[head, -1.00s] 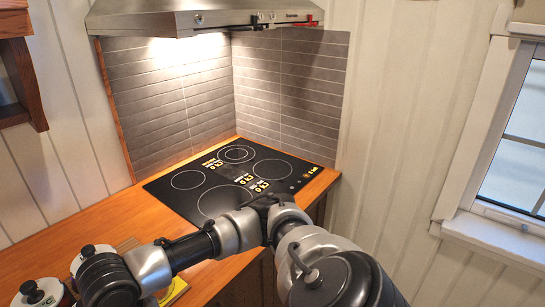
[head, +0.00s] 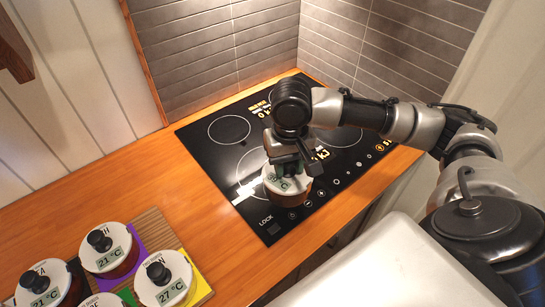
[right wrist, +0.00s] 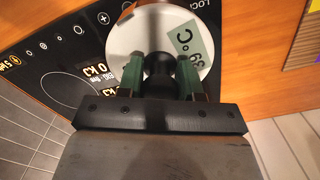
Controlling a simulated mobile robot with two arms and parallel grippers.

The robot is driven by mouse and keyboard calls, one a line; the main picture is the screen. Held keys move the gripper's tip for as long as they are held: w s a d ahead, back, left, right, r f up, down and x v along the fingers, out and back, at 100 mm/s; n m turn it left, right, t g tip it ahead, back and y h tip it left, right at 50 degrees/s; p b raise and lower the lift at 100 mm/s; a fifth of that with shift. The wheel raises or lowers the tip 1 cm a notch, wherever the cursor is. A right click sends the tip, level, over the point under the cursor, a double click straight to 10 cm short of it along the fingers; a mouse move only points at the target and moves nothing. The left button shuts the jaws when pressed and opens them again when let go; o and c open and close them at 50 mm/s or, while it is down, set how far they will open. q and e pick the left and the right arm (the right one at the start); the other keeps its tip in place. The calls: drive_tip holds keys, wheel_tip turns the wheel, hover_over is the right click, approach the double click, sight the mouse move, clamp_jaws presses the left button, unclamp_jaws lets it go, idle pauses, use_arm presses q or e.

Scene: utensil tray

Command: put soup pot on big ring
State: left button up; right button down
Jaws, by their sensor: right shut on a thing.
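My right gripper (head: 290,163) is shut on the dark knob of a round pot (head: 288,197) with a white lid and a brownish side. I cannot read a name on it, so I cannot confirm it is the soup pot. It is upright at the front of the black hob, over the near right edge of the big ring (head: 250,163) and close to the controls. I cannot tell whether it touches the glass. In the right wrist view the lid (right wrist: 152,28) lies beyond the closed fingers (right wrist: 159,74). My left gripper is out of view.
Several similar lidded pots (head: 108,250) stand at the lower left on a wooden board with coloured patches (head: 150,225). The wooden counter (head: 110,195) between pots and hob is clear. Tiled walls (head: 210,55) stand behind.

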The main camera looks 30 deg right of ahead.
drive_tip(key=d+r, duration=0.1)
drive_tip(key=d+r+m, duration=0.1)
drive_tip(key=d, duration=0.1)
drive_tip(key=d+r+m, duration=0.1)
drive_tip(key=d, duration=0.1)
drive_tip(key=shift+w+d+r+p, duration=0.15)
drive_tip(key=shift+d+p, duration=0.1)
drive_tip(key=shift+p, duration=0.05)
drive_tip(key=shift+r+m, duration=0.3)
drive_tip(key=shift+r, duration=0.25)
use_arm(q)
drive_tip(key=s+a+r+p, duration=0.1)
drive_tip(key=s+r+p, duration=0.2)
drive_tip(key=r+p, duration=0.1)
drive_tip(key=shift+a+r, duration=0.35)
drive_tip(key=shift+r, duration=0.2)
use_arm(e)
drive_tip(key=shift+w+a+f, duration=0.4)
drive_tip(key=shift+w+f, duration=1.4)
drive_tip(key=shift+f, duration=0.05)
drive_tip(key=shift+w+a+f, duration=0.45)
drive_tip(key=shift+w+f, duration=1.35)
drive_tip(key=shift+w+a+f, duration=0.4)
drive_tip(key=shift+w+f, duration=1.4)
drive_tip(key=shift+f, duration=0.05)
